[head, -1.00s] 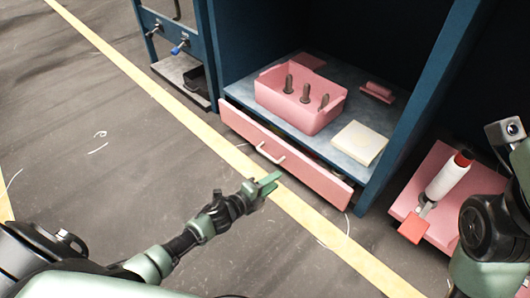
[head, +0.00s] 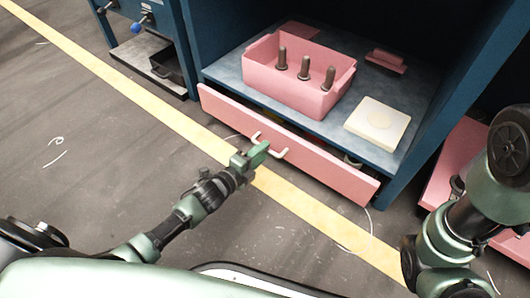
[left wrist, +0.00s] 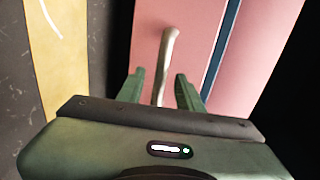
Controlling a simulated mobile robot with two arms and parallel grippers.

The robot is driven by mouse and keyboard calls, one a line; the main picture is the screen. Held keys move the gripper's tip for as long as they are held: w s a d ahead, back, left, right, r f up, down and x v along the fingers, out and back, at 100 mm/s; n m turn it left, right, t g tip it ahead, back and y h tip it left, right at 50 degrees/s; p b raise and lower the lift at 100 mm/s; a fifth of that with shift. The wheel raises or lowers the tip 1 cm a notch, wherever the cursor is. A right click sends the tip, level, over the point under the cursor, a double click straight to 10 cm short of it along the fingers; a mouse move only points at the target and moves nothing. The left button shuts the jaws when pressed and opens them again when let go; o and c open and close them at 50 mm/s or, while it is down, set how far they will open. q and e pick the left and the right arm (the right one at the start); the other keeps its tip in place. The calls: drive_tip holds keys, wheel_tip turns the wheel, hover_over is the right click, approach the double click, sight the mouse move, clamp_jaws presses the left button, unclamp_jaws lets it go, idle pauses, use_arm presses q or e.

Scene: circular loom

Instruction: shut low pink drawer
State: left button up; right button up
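The low pink drawer (head: 318,170) sits under the blue-grey shelf and stands a little open, with a narrow gap behind its front. Its pale handle (head: 270,147) is a small bar on the front. My left gripper (head: 257,156) is at the handle in the head view. In the left wrist view the handle (left wrist: 166,62) stands between the two spread green fingers of the left gripper (left wrist: 160,88), with the pink drawer front (left wrist: 190,35) beyond. Contact with the handle cannot be told. My right arm is at the right edge; its gripper is out of view.
A pink bin (head: 290,92) with several dark pegs and a cream square block (head: 377,123) stand on the shelf (head: 232,72) above the drawer. A blue cabinet post (head: 425,150) rises at the right. The floor in front is clear, with a yellow line (head: 180,118).

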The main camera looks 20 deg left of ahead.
use_arm(q)
drive_tip(key=shift+b+x, duration=0.45)
drive_tip(key=shift+x, duration=0.75)
clamp_jaws()
idle(0.6)
